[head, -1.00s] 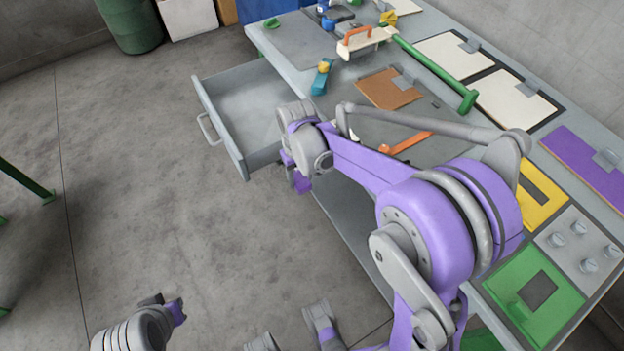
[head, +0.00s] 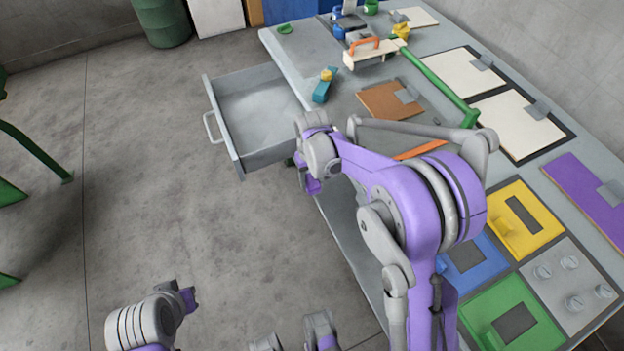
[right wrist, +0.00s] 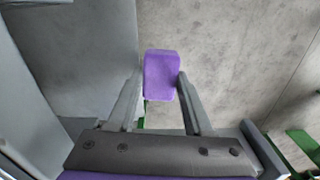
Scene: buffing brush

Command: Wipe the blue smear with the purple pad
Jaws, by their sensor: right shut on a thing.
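The purple pad (right wrist: 162,75) is a small rounded block held between the two grey fingers of my right gripper (right wrist: 160,82) in the right wrist view. The gripper is shut on it, with grey concrete floor beyond. In the head view the right arm reaches left along the workbench's near edge, its wrist end (head: 313,165) just right of the open drawer. Its fingers cannot be made out there. I cannot make out a blue smear in either view; my right arm hides part of the benchtop. My left arm (head: 145,322) shows at the lower left, with no fingers discernible.
The workbench (head: 345,125) carries a brown board (head: 391,101), a green bar (head: 440,85), white boards (head: 520,122) and yellow (head: 515,222), blue (head: 472,258) and green (head: 508,318) panels. The open drawer (head: 255,110) juts out left. Floor left of it is clear.

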